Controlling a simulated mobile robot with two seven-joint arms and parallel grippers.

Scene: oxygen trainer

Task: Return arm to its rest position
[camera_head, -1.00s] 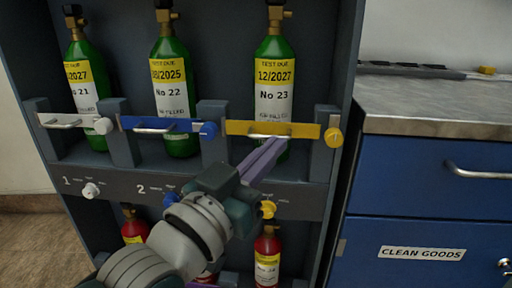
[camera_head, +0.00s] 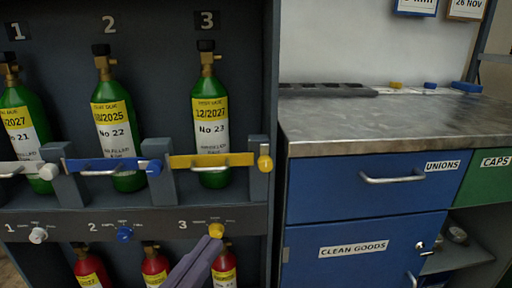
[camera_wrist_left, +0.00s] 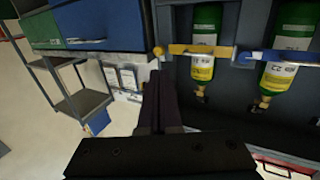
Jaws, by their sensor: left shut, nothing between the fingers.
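My left gripper (camera_head: 207,246) comes up from the bottom of the head view. Its purple-grey fingers are together and hold nothing. The fingertips show just below and left of the yellow knob (camera_head: 217,230) under slot 3; I cannot tell whether they touch it. In the left wrist view the dark fingers (camera_wrist_left: 158,88) are also closed, with the yellow bar (camera_wrist_left: 195,50) beyond them to the right. The rest of my left arm is out of the head view. My right gripper is not in view.
A rack holds green cylinders, with No 23 (camera_head: 210,120) behind the yellow bar and No 22 (camera_head: 116,130) behind the blue bar (camera_head: 80,164). Red cylinders (camera_head: 155,268) stand below. A blue drawer cabinet (camera_head: 330,190) with a metal worktop (camera_head: 400,118) stands to the right.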

